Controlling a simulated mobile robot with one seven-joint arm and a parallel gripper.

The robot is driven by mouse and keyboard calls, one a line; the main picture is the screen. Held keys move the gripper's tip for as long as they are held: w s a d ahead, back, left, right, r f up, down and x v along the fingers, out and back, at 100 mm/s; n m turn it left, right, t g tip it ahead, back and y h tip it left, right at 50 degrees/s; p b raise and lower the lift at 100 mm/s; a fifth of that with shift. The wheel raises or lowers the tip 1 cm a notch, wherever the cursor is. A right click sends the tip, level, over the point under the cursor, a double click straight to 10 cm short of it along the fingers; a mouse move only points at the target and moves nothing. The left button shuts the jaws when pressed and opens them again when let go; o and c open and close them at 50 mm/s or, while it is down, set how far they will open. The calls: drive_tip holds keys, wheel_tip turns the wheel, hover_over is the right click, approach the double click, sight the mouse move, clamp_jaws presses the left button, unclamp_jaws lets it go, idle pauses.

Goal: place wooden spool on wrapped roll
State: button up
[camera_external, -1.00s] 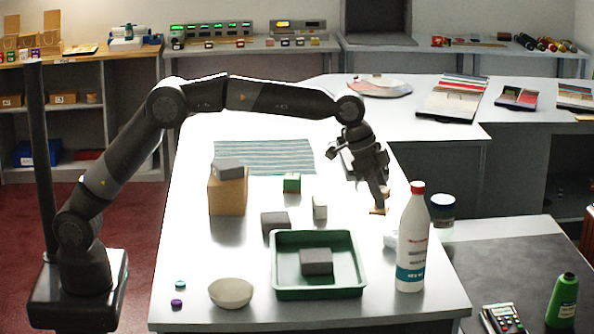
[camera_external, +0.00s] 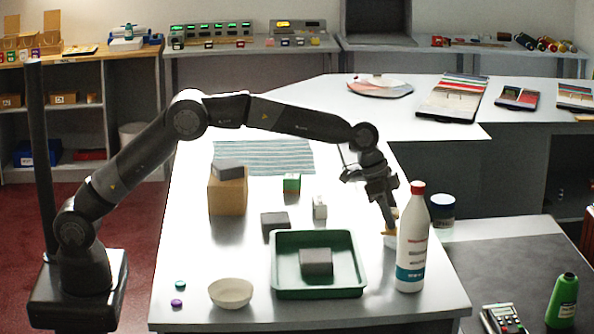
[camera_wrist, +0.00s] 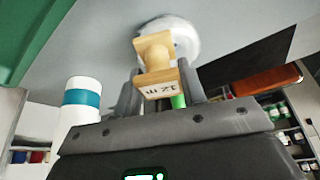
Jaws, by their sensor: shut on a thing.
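The wooden spool (camera_wrist: 155,52) is pale wood with a square end that has dark marks. My gripper (camera_wrist: 161,88) is shut on it, with a finger on either side. In the external view my gripper (camera_external: 390,220) points down near the right edge of the counter, just behind the white bottle. The wrapped roll (camera_wrist: 184,33) appears as a white rounded thing directly beyond the spool in the wrist view. In the external view the roll (camera_external: 389,241) is mostly hidden by the spool, gripper and bottle. I cannot tell whether spool and roll touch.
The tall white bottle (camera_external: 411,245) with a red cap stands close in front of my gripper. The green tray (camera_external: 284,291) holding a grey block (camera_external: 316,262) lies to the left.

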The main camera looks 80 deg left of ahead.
drive_tip(key=o, duration=1)
drive_tip(key=shift+f, duration=0.1)
drive_tip(key=v, duration=1.1)
drive_tip(key=s+a+r+n, duration=0.1)
drive_tip(key=s+r, duration=0.7)
drive_tip(key=s, duration=0.5)
drive_tip(key=s+a+f+n+t+y, duration=0.1)
drive_tip(key=s, duration=1.2)
drive_tip(key=s+a+f+n, duration=0.1)
drive_tip(key=s+a, duration=0.1)
drive_tip(key=s, duration=1.1)
drive_tip(key=shift+n+y, duration=0.4)
drive_tip(key=shift+n, duration=0.3)
drive_tip(key=s+f, duration=0.2)
drive_tip(key=s, duration=0.2)
drive_tip(key=s+f, duration=0.5)
drive_tip(key=s, duration=0.2)
drive_tip(key=shift+s+a+f, duration=0.3)
drive_tip(key=shift+a+f, duration=0.1)
